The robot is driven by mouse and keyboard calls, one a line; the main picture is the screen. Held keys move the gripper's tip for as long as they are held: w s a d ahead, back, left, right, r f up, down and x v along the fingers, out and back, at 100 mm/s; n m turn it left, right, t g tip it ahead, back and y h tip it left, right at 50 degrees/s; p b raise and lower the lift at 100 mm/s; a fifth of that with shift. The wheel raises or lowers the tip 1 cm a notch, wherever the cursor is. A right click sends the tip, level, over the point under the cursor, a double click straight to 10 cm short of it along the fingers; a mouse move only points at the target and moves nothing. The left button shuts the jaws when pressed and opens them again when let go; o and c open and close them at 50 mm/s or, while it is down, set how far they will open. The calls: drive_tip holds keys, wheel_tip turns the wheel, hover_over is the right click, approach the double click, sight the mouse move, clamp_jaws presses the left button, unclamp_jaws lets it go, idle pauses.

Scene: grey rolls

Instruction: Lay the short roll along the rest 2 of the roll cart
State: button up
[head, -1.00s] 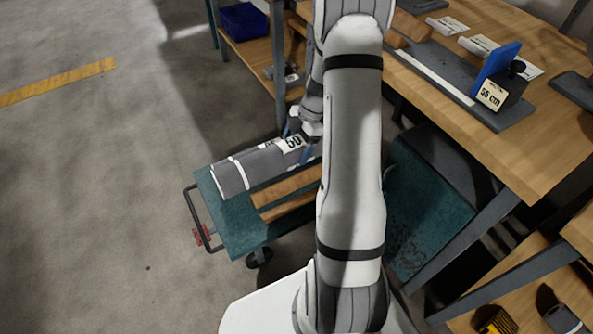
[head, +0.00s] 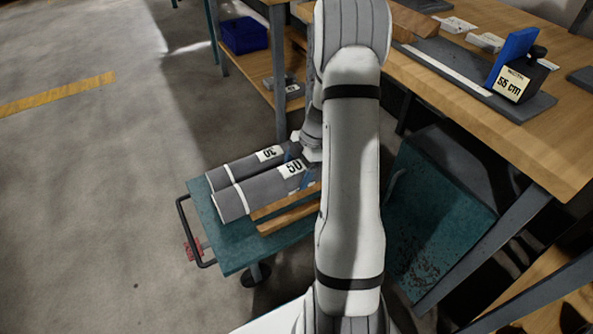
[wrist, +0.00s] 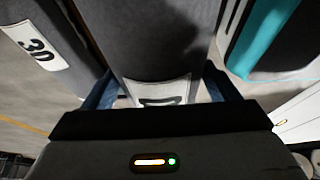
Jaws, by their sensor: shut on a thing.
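A grey roll labelled 50 (head: 245,198) is held by my gripper (head: 300,167) at its right end, over the teal roll cart (head: 230,254). A second grey roll labelled 30 (head: 235,172) lies beside it on the far side. In the wrist view my blue fingers stand on either side of the held roll (wrist: 150,40), and the 30 roll (wrist: 50,25) is on the left. Wooden rails (head: 285,216) run along the cart on the near side of the held roll. I cannot tell whether the held roll touches the cart or the rails.
A wooden workbench (head: 545,130) at the right carries a grey gauge with a blue plate (head: 513,55) and a 55 cm label. A blue bin (head: 243,35) sits on a shelf behind. Open floor (head: 80,200) lies to the left.

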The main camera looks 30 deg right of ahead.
drive_tip(key=shift+d, duration=0.1)
drive_tip(key=shift+f+b, duration=0.15)
drive_tip(key=shift+b, duration=0.25)
wheel_tip(320, 180, down, 7)
drive_tip(key=b, duration=0.6)
drive_tip(key=shift+b, duration=0.35)
drive_tip(key=shift+f, duration=1)
drive_tip(key=o, duration=1.3)
drive_tip(key=p+v, duration=0.3)
drive_tip(key=v, duration=0.4)
drive_tip(key=shift+d+r, duration=0.2)
drive_tip(key=shift+r, duration=0.15)
